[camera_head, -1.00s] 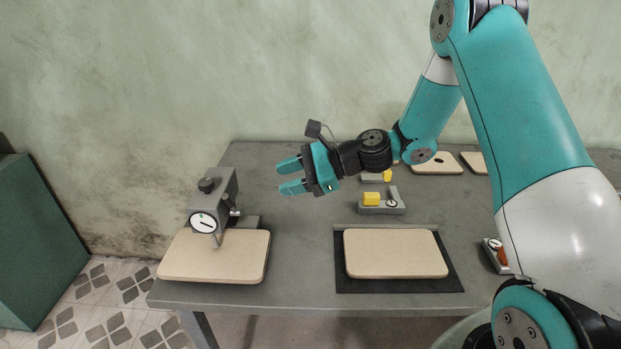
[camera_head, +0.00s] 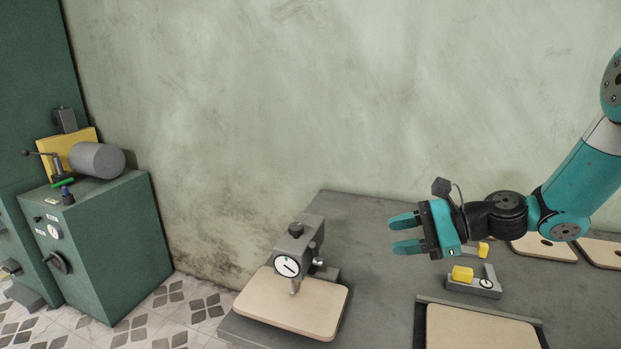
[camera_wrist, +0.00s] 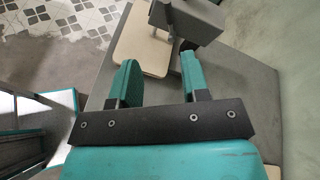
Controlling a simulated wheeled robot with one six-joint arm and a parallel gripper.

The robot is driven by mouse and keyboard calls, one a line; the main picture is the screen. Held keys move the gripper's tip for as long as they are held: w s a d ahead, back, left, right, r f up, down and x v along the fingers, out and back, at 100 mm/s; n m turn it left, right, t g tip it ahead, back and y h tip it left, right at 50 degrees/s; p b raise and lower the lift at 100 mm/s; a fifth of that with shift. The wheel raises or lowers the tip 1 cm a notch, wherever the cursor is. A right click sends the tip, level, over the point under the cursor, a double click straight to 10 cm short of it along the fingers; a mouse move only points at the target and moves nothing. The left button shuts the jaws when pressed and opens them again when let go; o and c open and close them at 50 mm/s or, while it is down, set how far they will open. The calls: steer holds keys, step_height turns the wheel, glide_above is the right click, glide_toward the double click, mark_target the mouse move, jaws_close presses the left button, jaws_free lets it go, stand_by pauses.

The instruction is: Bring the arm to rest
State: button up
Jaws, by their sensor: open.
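My gripper (camera_head: 405,235) is open and empty. It hangs in the air above the grey table (camera_head: 375,262), with its teal fingers pointing left in the head view. In the wrist view, the two fingers of my gripper (camera_wrist: 158,78) stand apart with nothing between them. The dial gauge stand (camera_head: 300,255) is to the left of my gripper and apart from it. A pale curved board (camera_head: 290,308) lies under the gauge.
Yellow-and-grey fixtures (camera_head: 474,281) stand on the table below my wrist. More boards (camera_head: 545,248) lie at the back right. A green machine cabinet (camera_head: 100,245) stands on the tiled floor at left. The table between gauge and mat is clear.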

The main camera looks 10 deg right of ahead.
steer(key=s+a+r+n+g+h, duration=0.45)
steer(key=s+a+n, duration=0.55)
steer(key=s+n, duration=0.3)
steer(key=s+d+r+n+h, duration=0.1)
steer(key=s+n+h, duration=0.3)
steer(key=s+n, duration=0.6)
steer(key=s+r, duration=0.1)
steer(key=s, duration=0.1)
steer(key=shift+s+d+r+n, duration=0.15)
steer(key=shift+s+d+n, duration=0.15)
steer(key=shift+g, duration=0.25)
